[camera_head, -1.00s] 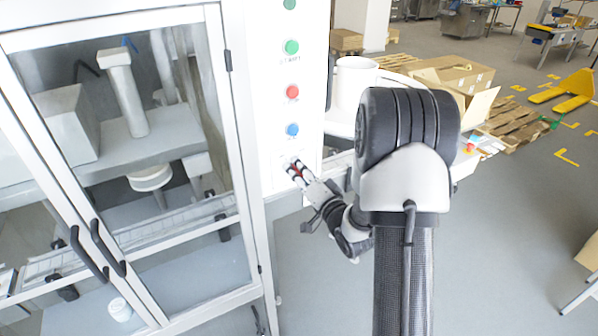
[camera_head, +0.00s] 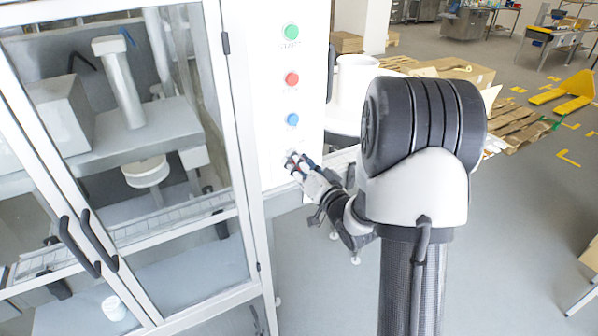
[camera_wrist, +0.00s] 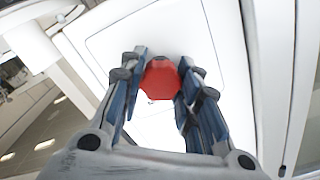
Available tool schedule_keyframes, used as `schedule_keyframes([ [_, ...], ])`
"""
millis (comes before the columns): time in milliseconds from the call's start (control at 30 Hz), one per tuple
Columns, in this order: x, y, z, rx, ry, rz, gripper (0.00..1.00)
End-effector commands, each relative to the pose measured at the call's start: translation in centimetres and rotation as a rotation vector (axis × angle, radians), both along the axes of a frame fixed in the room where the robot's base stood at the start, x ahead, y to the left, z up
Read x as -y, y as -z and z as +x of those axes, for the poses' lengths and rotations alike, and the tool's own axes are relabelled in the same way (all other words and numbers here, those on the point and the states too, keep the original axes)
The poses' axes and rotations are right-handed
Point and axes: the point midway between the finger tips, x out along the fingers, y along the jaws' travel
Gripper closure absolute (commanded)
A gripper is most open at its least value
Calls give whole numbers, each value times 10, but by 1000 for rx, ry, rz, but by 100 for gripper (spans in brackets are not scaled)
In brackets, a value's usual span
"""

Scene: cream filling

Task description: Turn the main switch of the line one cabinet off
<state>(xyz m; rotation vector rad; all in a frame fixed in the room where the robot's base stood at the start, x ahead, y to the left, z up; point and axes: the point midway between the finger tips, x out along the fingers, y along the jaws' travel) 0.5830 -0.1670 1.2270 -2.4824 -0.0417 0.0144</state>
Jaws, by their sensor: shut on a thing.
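The main switch (camera_wrist: 160,80) is a red knob on the white cabinet front, seen in the wrist view between my fingertips. My gripper (camera_wrist: 160,88) is shut on it, one finger on each side. In the head view my gripper (camera_head: 296,163) is at the lower part of the white cabinet panel (camera_head: 270,130), below the blue button (camera_head: 292,119). There the switch is mostly hidden by the fingers. I cannot tell the switch's exact angle.
A green button (camera_head: 291,32) and a red button (camera_head: 292,78) sit above the blue one. Glass doors with black handles (camera_head: 80,246) stand at the left. A white container (camera_head: 355,85), pallets (camera_head: 512,128) and a yellow pallet truck (camera_head: 568,92) are behind at the right.

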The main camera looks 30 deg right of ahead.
Motion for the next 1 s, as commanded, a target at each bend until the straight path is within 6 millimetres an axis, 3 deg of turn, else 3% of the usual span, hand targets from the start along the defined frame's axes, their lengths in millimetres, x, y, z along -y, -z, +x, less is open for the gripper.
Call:
schedule_keyframes([
  [600,-1,3,0,23,0,-585,94],
  [1000,-2,2,0,30,0,-849,94],
])
